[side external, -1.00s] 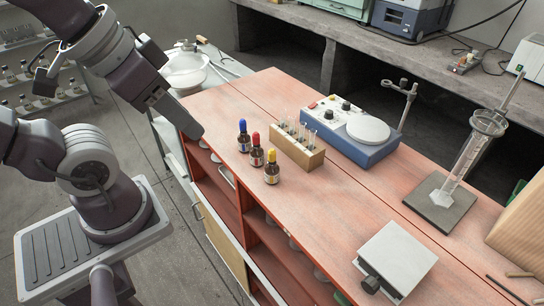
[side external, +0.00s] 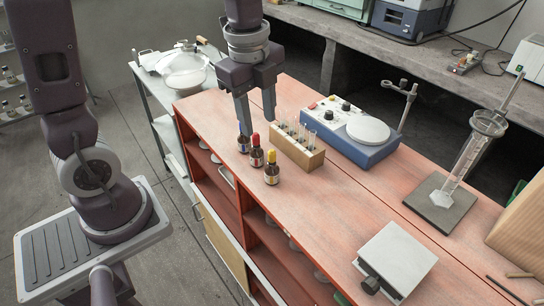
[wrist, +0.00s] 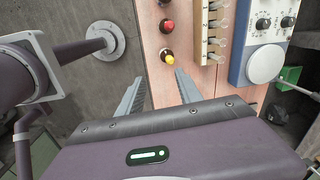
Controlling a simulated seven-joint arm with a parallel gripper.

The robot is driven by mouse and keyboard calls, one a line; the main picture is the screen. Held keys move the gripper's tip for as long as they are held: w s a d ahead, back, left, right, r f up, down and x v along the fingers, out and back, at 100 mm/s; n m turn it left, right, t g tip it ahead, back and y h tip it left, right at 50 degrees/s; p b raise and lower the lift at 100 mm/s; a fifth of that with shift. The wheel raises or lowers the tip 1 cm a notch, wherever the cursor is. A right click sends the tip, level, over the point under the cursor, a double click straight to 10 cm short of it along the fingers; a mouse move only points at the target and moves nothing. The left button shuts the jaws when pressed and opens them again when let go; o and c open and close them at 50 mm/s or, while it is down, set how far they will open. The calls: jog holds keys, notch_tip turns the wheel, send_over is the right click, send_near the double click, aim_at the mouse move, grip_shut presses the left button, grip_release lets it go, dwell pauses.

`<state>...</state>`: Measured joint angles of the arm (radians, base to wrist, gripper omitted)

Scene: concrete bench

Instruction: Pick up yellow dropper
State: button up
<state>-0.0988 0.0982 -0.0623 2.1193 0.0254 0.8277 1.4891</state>
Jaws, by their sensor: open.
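The yellow dropper is a small brown bottle with a yellow cap (side external: 272,170), upright on the red bench near its front edge. In the wrist view its yellow cap (wrist: 169,58) shows from above, just beyond my fingertips and nearer the right one. My gripper (side external: 258,124) is open, empty and pointing down above the row of bottles. In the side view its fingers are over the blue and red bottles' end of the row. In the wrist view the gripper (wrist: 159,76) has both fingers visible with nothing between them.
A red-capped bottle (side external: 256,156) stands beside the yellow one. A wooden tube rack (side external: 298,154) is close on the right, with a blue stirrer (side external: 355,146) beyond.

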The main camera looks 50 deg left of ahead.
aim_at(272, 151)
jog(key=w+f+m, duration=0.1)
jog(key=f, duration=0.2)
jog(key=w+f+m, duration=0.1)
jog(key=f, duration=0.3)
jog(key=w+f+m+g, duration=0.1)
jog(key=f+m, duration=0.1)
jog(key=f, duration=0.2)
jog(key=shift+w+f, duration=0.2)
jog(key=shift+w, duration=0.05)
jog(key=c, duration=0.8)
